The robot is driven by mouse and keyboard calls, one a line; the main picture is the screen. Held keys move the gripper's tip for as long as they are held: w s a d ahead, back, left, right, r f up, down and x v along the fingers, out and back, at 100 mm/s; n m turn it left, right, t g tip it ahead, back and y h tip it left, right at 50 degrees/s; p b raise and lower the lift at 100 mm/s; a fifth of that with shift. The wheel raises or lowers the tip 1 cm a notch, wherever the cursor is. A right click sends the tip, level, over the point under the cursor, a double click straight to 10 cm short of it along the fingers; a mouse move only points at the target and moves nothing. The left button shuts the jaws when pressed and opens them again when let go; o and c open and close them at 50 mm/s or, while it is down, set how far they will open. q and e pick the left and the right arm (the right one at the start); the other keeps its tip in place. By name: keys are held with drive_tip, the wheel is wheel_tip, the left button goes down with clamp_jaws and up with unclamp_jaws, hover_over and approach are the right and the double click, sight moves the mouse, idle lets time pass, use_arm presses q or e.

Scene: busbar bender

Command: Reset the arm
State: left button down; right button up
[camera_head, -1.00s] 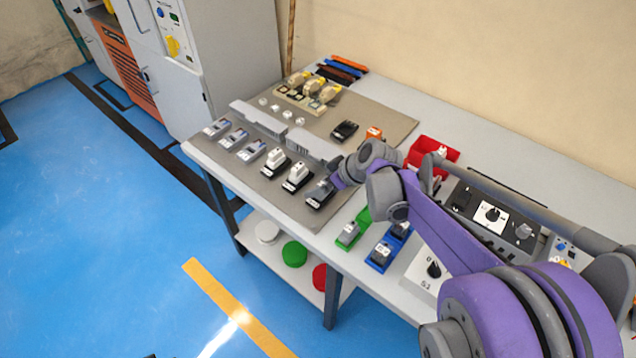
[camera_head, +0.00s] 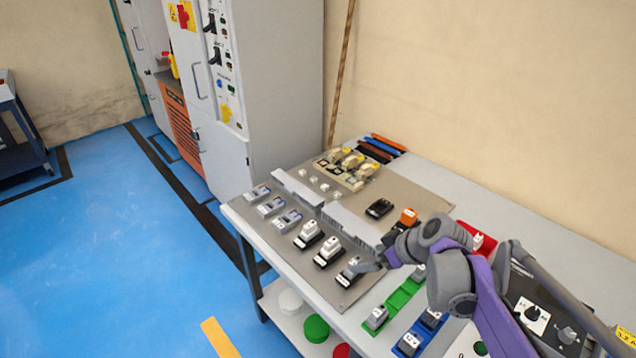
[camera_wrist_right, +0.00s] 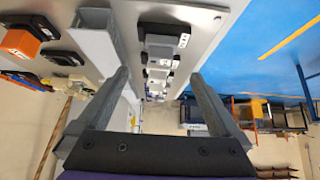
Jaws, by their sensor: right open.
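My right arm comes in from the right in the head view, over the workbench (camera_head: 480,192). Its right gripper (camera_head: 376,258) is at the bench's grey mat (camera_head: 415,188), close beside the nearest black-and-white device (camera_head: 350,271) of a row; I cannot tell if they touch. In the right wrist view the fingers of the right gripper (camera_wrist_right: 158,76) stand wide apart with nothing held between them. A row of devices (camera_wrist_right: 160,45) shows beyond them. My left gripper is not in view.
Green (camera_head: 378,317) and blue (camera_head: 408,342) holders with devices lie near the bench's front edge. A red bin (camera_head: 484,243) and a black control panel (camera_head: 548,312) are partly behind my arm. A grey cabinet (camera_head: 285,90) stands at the back left.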

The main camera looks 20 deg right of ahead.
drive_tip(key=shift+a, duration=0.1)
drive_tip(key=s+a+m+h+p, duration=0.1)
drive_tip(key=s+a+m+p, duration=0.1)
drive_tip(key=s+a, duration=0.4)
drive_tip(key=s+a+m+g+h+p, duration=0.1)
drive_tip(key=s+a+p, duration=0.3)
drive_tip(key=s, duration=0.7)
drive_tip(key=shift+a+f+m+g+h+p, duration=0.35)
drive_tip(key=shift+a+m, duration=0.35)
drive_tip(key=shift+a, duration=0.3)
